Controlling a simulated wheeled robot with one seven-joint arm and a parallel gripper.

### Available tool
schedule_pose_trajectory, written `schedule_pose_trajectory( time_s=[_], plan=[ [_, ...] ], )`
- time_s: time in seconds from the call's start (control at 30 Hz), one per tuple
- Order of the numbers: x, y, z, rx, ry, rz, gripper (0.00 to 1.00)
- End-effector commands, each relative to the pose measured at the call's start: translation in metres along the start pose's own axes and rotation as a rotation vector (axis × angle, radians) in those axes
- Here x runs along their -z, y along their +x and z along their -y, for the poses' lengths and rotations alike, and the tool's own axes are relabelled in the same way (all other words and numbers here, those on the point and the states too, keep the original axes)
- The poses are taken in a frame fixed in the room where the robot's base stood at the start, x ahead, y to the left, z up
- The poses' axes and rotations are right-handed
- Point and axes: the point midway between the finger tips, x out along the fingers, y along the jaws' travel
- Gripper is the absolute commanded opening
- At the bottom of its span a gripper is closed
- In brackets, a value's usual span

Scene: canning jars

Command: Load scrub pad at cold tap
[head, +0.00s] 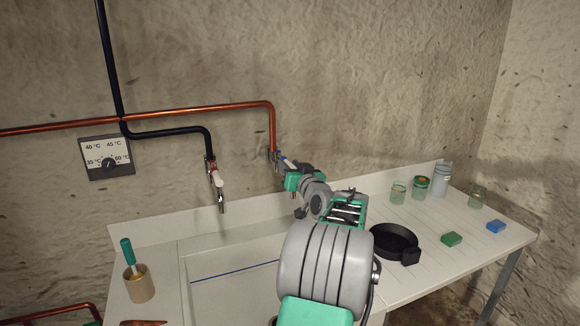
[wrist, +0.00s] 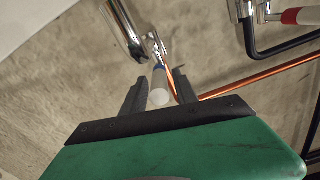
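The tap with a blue-marked lever (head: 275,156) is on the wall at the end of the copper pipe, partly behind my arm. In the wrist view its lever (wrist: 159,96) points at the camera, with a pale round end. My gripper (wrist: 161,85) is open, with one finger on each side of the lever; contact cannot be told. In the head view my gripper (head: 290,167) is at that tap. A green block-shaped pad (head: 452,239) and a blue one (head: 496,227) lie apart on the right of the counter.
A red-marked tap (head: 215,180) stands left, under a dark pipe. A black pan (head: 393,240), glass jars (head: 398,193) and a grey bottle (head: 441,180) stand right of my arm. A brush holder (head: 139,284) is at the left. My arm hides part of the sink (head: 215,300).

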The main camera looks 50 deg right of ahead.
Motion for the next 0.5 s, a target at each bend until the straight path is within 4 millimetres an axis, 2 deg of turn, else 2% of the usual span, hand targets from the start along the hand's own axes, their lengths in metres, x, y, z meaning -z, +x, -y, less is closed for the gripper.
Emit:
schedule_pose_trajectory(
  time_s=[0.07,0.4,0.5],
  plan=[
    [-0.0001,-0.0001,0.0000,0.000,0.000,0.000,0.28],
    [0.0000,-0.0002,0.0002,0.000,0.000,0.000,0.00],
    [0.0000,-0.0002,0.0002,0.000,0.000,0.000,0.00]
  ],
)
